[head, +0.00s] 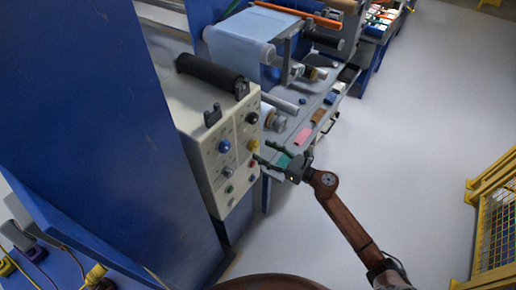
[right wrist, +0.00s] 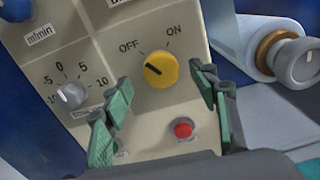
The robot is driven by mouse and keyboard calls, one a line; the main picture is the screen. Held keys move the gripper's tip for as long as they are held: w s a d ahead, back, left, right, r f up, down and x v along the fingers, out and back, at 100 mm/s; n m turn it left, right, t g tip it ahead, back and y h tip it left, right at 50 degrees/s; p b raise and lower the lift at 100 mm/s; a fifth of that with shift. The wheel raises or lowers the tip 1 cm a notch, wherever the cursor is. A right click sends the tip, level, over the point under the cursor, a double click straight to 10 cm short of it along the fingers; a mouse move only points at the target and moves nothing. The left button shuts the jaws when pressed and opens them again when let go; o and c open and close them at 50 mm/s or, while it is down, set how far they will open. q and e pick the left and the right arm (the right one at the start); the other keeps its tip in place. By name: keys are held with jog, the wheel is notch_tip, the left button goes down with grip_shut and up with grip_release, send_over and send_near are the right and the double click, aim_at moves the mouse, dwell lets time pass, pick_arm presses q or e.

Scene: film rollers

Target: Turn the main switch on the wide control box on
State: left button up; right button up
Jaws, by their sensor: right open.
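The wide control box (head: 207,135) is a cream panel with knobs and buttons, fixed beside a blue machine wall. Its main switch is a yellow round knob (right wrist: 161,70) under OFF and ON labels. The knob's black mark points up and left toward OFF. In the head view the yellow knob (head: 253,145) is at the panel's right side. My right gripper (head: 266,153) is open in front of the panel by the knob. In the right wrist view its green fingers stand on either side below the knob, with nothing held. My left gripper is not in view.
A red button (right wrist: 183,130) sits just below the yellow knob, near the right finger. A grey scale knob (right wrist: 71,95) is to its left. Film rollers (head: 240,50) and a grey shelf (head: 315,110) lie behind. The floor at right is clear up to a yellow fence (head: 493,215).

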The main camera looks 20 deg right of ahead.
aim_at(257, 147)
jog(key=shift+x, duration=1.7)
jog(key=c, duration=1.2)
jog(key=shift+o, duration=0.2)
